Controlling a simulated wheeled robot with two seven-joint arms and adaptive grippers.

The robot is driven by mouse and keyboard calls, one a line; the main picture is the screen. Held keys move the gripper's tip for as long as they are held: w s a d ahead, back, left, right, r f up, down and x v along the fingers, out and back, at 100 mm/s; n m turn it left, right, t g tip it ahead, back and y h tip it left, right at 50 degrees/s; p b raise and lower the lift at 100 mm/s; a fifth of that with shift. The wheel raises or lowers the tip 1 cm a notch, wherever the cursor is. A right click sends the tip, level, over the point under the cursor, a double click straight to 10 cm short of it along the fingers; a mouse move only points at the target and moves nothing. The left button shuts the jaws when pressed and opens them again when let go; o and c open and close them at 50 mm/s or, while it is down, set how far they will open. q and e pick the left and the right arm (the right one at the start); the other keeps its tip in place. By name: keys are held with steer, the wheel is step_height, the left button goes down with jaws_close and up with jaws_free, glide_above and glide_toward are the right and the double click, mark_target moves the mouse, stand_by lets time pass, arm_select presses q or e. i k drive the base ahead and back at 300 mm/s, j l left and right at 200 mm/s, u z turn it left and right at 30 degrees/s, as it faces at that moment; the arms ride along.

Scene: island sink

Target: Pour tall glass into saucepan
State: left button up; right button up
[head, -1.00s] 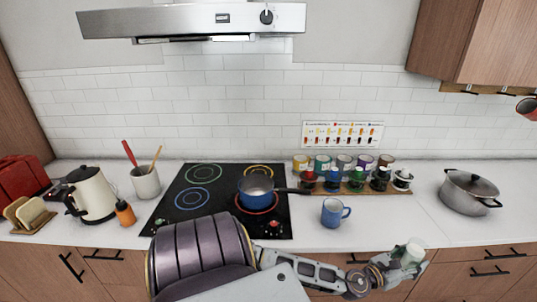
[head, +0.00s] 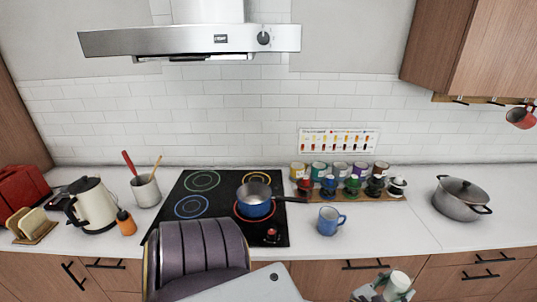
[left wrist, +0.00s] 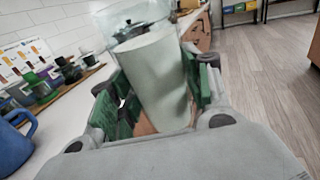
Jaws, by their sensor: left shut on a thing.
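A blue saucepan (head: 256,208) sits on the front right burner of the black cooktop, with its dark handle pointing right. My left gripper (head: 384,288) is at the bottom of the head view, in front of the counter drawers and right of the saucepan. It is shut on the tall glass (head: 398,282), a pale, whitish green tumbler. In the left wrist view the glass (left wrist: 156,80) stands between the green finger pads of the gripper (left wrist: 158,98), slightly tilted in the picture. Its contents cannot be seen. My right gripper is not in view.
A blue mug (head: 328,221) stands near the counter's front edge, between the saucepan and my left gripper. A lidded grey pot (head: 461,206) is at right. The counter between mug and pot is clear.

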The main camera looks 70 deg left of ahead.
mark_target(254, 198)
steer(key=k+l+u, duration=0.1)
steer(key=u, duration=1.1)
steer(key=k+l, duration=0.05)
